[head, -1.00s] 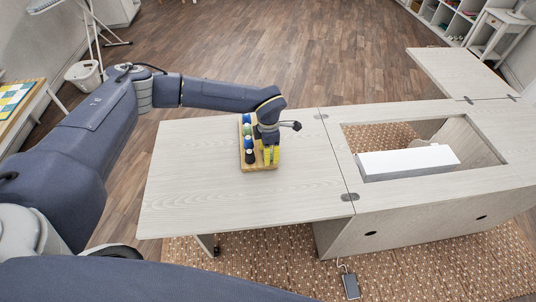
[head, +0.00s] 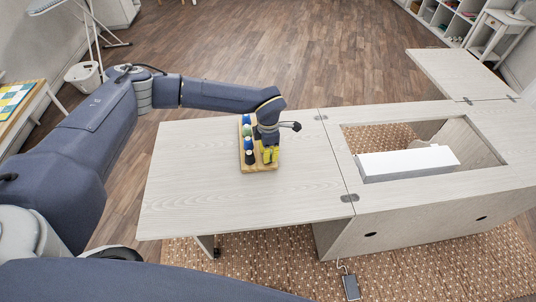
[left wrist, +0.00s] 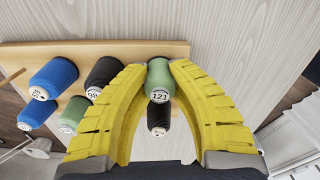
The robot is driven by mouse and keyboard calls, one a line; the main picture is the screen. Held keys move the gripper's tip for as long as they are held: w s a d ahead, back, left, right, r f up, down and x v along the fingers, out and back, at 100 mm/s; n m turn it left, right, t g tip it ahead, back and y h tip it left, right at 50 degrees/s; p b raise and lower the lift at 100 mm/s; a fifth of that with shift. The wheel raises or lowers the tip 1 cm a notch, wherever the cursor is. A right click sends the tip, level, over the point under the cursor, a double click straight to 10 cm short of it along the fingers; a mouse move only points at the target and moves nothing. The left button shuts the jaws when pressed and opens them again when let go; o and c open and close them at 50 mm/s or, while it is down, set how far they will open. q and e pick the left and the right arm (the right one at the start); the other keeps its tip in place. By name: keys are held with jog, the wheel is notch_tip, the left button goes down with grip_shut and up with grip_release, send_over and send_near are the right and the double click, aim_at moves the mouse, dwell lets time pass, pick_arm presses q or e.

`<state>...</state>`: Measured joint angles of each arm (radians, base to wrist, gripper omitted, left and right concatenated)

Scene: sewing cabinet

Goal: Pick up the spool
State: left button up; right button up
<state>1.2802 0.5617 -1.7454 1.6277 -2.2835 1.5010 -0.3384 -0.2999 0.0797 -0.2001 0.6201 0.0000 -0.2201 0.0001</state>
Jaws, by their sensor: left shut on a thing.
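A green spool (left wrist: 160,78) labelled 121 sits between the yellow fingers of my left gripper (left wrist: 159,68) in the left wrist view. The fingers are shut on it from both sides. In the head view my left gripper (head: 269,154) points down over the right side of the wooden spool rack (head: 260,168) and hides the held spool. I cannot tell whether the spool is clear of the rack. A black spool (left wrist: 159,118) shows just below the green one in the wrist view. My right gripper is in neither view.
Blue spools (left wrist: 55,76), a second green spool (left wrist: 73,115) and a black spool (left wrist: 103,75) stand left of the fingers. The pale tabletop (head: 200,190) around the rack is clear. A cabinet opening holds a white block (head: 410,162) at the right.

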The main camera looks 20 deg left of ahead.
pick_arm(q)
notch_tip(320, 180, up, 20)
dwell(0.7)
